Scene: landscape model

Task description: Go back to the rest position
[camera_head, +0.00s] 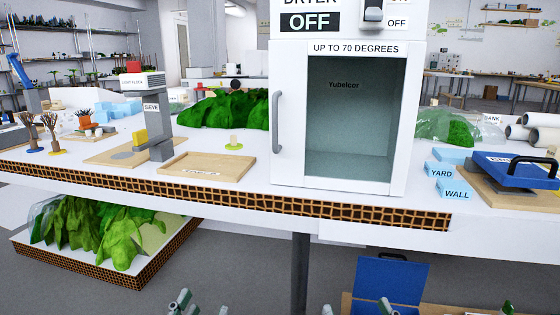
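My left gripper (203,307) shows only by its fingertips at the bottom edge, left of centre. The tips are apart with nothing seen between them. My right gripper (356,309) also shows only by its tips at the bottom edge, right of centre, in front of a blue open case. Its tips are apart too, and I see nothing held. Both grippers are low in the picture, below the edge of the white table (240,190). The rest of both arms is out of view.
A white dryer (398,120) marked OFF stands on the table, its window compartment looking empty. A wooden tray (240,170), a sieve stand (160,110) and blue blocks (455,189) are on the table. A blue case (388,280) is low in front. Green terrain (85,225) lies below left.

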